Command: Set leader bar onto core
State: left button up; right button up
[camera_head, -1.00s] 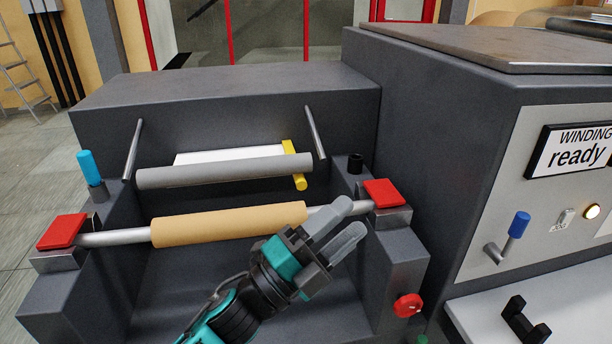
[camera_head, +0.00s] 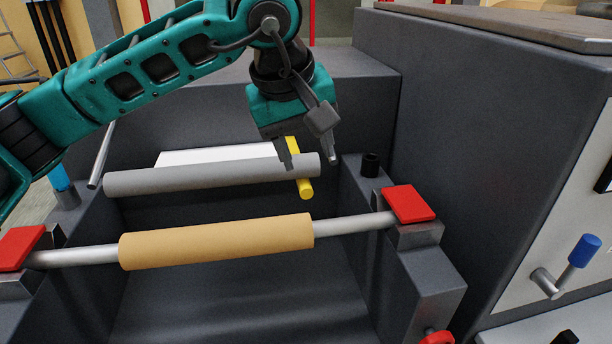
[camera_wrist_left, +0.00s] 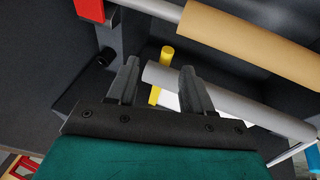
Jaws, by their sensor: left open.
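A yellow bar (camera_head: 305,188), which I take to be the leader bar, shows at the right end of a grey roller (camera_head: 210,178) beside a white sheet (camera_head: 215,155). The roller hides its middle. The tan core (camera_head: 215,242) sits on a metal shaft (camera_head: 355,223) in front. My left gripper (camera_head: 309,160) is open, pointing down over the roller's right end and the yellow bar. In the left wrist view, the yellow bar (camera_wrist_left: 168,54) shows between the open fingers, with no clear contact; the core (camera_wrist_left: 250,42) lies beyond. My right gripper is not in view.
Red clamps (camera_head: 410,204) and (camera_head: 20,247) cover the shaft's ends. A black knob (camera_head: 370,164) stands right of the roller. A tall grey cabinet (camera_head: 470,130) with a blue-knobbed lever (camera_head: 584,250) bounds the right. The trough in front of the core is free.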

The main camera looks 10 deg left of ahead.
aim_at(303, 182)
pick_arm(q)
jog(key=shift+t+y, duration=0.4)
jog(key=shift+y, duration=0.2)
jog(key=x, duration=0.4)
jog(key=w+a+x, duration=0.1)
jog(key=x, duration=0.2)
jog(key=a+x, duration=0.1)
jog(key=x, duration=0.3)
jog(key=shift+w+b, duration=0.3)
jog(key=shift+w, duration=0.25)
jog(key=shift+c, duration=0.3)
grip_shut()
